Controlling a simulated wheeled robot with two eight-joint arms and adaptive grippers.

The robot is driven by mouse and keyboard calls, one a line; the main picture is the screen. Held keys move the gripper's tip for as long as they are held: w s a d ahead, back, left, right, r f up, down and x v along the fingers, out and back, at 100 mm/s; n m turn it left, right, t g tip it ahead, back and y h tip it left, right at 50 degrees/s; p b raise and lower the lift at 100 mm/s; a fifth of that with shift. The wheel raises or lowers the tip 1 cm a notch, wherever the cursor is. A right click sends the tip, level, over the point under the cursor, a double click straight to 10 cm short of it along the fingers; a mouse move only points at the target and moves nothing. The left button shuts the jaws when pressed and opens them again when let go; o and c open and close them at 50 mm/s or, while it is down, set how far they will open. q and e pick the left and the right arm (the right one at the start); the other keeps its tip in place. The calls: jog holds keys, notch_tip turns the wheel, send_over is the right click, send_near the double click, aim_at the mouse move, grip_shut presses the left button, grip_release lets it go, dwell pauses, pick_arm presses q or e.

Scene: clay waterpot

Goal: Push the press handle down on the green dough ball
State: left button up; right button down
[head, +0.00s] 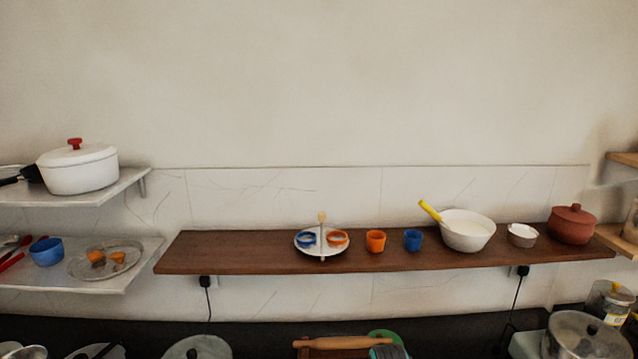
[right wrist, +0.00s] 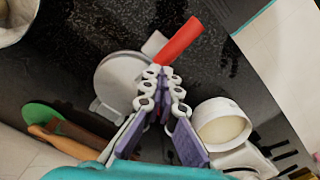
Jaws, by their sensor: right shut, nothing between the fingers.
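In the right wrist view, a press with a round pale grey plate (right wrist: 120,78) stands on the dark counter. Its red handle (right wrist: 180,40) sticks out up and to the right. My right gripper (right wrist: 163,74) is shut and empty, with its fingertips in front of the press, close to the base of the handle in the picture. I cannot tell if they touch it. I see no green dough ball; the fingers and plate may hide it. In the head view only a small teal and grey part at the bottom edge shows of my right arm. My left gripper is not in view.
A white container (right wrist: 222,122) with pale contents stands right of my fingers. A rolling pin (right wrist: 65,138) lies by a green round board (right wrist: 38,114) at the left. In the head view, a brown shelf (head: 220,252) holds cups and bowls above the counter.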

dwell(0.5)
notch_tip(320, 180, up, 7)
jog(key=p, duration=0.5)
dwell(0.4)
jog(key=s+d+r+m+t+b, duration=0.2)
jog(key=s+m+t+b, duration=0.1)
jog(key=s, duration=0.2)
jog(key=s+d+r+m+t+b, duration=0.2)
jog(key=s+m+t+b, duration=0.1)
jog(key=s+t+b, duration=0.1)
jog(key=shift+s+d, duration=0.35)
jog(key=shift+s, duration=0.3)
